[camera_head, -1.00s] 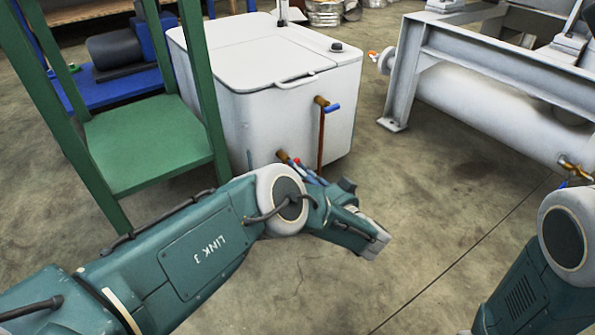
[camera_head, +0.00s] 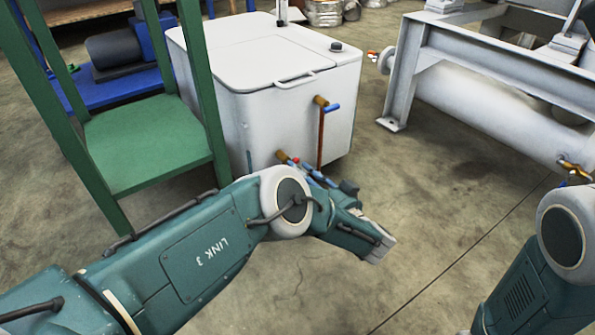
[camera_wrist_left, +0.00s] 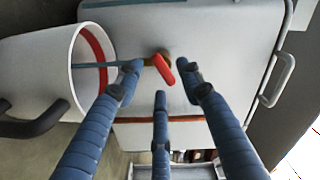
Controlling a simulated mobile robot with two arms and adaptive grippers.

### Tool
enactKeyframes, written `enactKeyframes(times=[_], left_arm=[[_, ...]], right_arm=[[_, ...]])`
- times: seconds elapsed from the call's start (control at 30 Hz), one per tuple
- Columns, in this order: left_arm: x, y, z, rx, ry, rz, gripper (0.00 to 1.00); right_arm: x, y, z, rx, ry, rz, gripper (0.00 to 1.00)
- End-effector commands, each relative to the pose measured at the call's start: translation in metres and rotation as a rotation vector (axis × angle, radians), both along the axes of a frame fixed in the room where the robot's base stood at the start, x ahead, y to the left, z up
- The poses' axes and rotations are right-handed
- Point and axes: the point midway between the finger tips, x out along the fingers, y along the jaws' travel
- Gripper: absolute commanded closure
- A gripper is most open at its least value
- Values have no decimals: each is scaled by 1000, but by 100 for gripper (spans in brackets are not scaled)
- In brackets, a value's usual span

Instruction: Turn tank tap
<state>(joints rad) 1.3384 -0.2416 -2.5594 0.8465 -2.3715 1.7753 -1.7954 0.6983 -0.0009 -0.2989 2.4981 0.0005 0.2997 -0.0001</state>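The white tank (camera_head: 250,120) has a low brass tap with a red handle (camera_head: 296,161) near its bottom front edge. The red handle (camera_wrist_left: 163,70) also shows in the left wrist view, slanted, by its brass body. My left gripper (camera_head: 310,170) is by this tap, its blue fingers partly hidden behind my arm. In the left wrist view, the fingers of the left gripper (camera_wrist_left: 159,78) are spread, with the handle between the tips of the two outer ones. Contact cannot be told. My right gripper is out of view.
Open floor is in front.

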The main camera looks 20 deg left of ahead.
Motion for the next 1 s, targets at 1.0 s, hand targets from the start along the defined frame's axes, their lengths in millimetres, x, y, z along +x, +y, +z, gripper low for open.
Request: enactKeyframes(times=[1.0], left_arm=[[-38,-49,0,0,0,-1,62]], right_arm=[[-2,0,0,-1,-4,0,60]])
